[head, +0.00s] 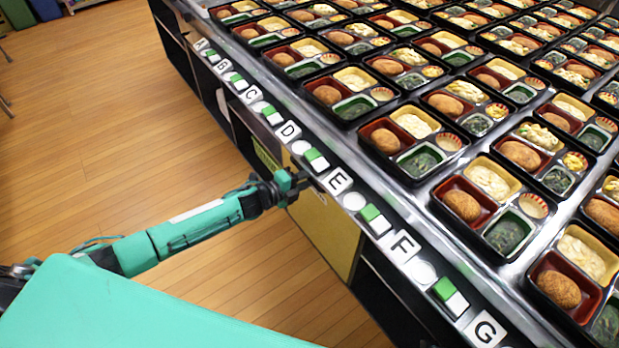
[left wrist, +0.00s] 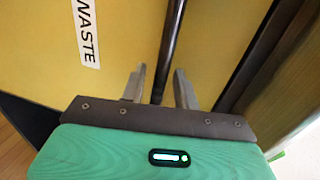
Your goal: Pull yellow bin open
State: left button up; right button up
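The yellow bin (head: 328,232) is set under the steel counter, below the letters D to F. In the left wrist view its yellow front (left wrist: 120,30) fills much of the picture and bears a white "WASTE" label (left wrist: 86,34). A dark bar (left wrist: 171,45) runs along that front. My left gripper (head: 298,181) is at the bin's upper edge, just under the counter. In the left wrist view its two fingers (left wrist: 158,85) are apart, one on each side of the bar, with gaps visible. Whether they touch the bar cannot be told. My right gripper is not in view.
The counter edge (head: 345,183) carries letter tiles and green-and-white blocks. Several bento trays (head: 410,140) cover the surface beyond it. Dark fronts lie on both sides of the bin. The wooden floor (head: 110,130) at the left is clear.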

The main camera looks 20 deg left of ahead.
pick_arm(q)
jog(key=shift+w+d+f, duration=0.1)
jog(key=shift+w+d, duration=0.2)
jog(key=shift+w, duration=0.05)
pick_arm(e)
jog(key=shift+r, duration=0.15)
pick_arm(q)
grip_shut()
